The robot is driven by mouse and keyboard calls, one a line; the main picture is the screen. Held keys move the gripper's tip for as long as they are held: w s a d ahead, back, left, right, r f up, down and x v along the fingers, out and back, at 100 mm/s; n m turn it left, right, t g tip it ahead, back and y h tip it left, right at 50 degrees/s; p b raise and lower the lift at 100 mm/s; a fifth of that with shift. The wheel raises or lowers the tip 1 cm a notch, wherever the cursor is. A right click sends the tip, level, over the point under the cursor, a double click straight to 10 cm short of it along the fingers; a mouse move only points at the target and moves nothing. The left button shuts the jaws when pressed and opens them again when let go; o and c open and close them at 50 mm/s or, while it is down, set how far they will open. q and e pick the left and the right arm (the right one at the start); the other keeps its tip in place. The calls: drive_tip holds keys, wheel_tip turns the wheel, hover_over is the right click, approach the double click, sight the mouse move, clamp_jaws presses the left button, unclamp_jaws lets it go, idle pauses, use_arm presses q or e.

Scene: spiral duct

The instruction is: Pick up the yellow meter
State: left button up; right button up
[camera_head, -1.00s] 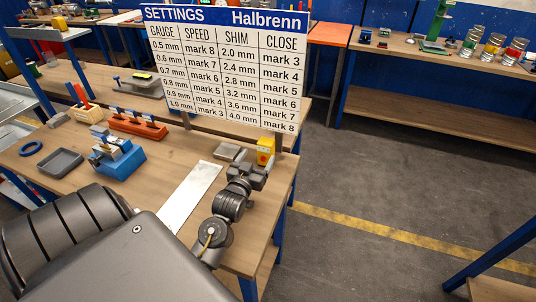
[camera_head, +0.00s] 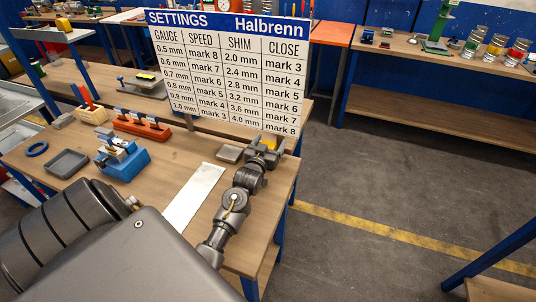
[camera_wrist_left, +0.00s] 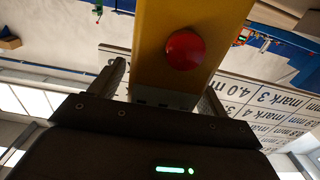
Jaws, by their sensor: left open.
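The yellow meter (camera_head: 269,143) stands near the right end of the workbench, just in front of the settings board. In the head view it is mostly hidden behind my left gripper (camera_head: 266,149). In the left wrist view the yellow meter (camera_wrist_left: 150,45) shows large, with a round red part on its face. The fingers of my left gripper (camera_wrist_left: 165,82) are open, one on each side of the meter. I cannot tell whether either finger touches it. My right gripper is not in view.
The settings board (camera_head: 228,70) rises close behind the meter. A grey block (camera_head: 229,153) lies just left of my gripper. A white strip (camera_head: 193,197), a blue device (camera_head: 123,162), an orange rack (camera_head: 142,128) and a grey tray (camera_head: 67,163) are farther left.

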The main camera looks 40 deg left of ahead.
use_arm(q)
drive_tip(key=shift+r, duration=0.1)
drive_tip(key=shift+c, duration=0.3)
drive_tip(key=c, duration=1.1)
drive_tip(key=shift+c, duration=0.2)
drive_tip(key=shift+r+b, duration=0.45)
drive_tip(key=shift+r, duration=0.05)
drive_tip(key=s+r, duration=0.1)
drive_tip(key=r, duration=0.1)
drive_tip(key=s+d+r+b, duration=0.1)
drive_tip(key=r, duration=0.1)
drive_tip(key=s+r+b, duration=0.1)
drive_tip(key=r, duration=0.1)
drive_tip(key=shift+s+d+r, duration=0.15)
drive_tip(key=shift+s+r, duration=0.15)
drive_tip(key=shift+s, duration=0.05)
drive_tip(key=s+d+r+b, duration=0.1)
drive_tip(key=s+d+r, duration=0.2)
drive_tip(key=s, duration=0.6)
wheel_tip(320, 180, up, 2)
drive_tip(key=shift+s+r+b, duration=0.2)
drive_tip(key=shift+s+b, duration=0.1)
drive_tip(key=shift+b, duration=0.1)
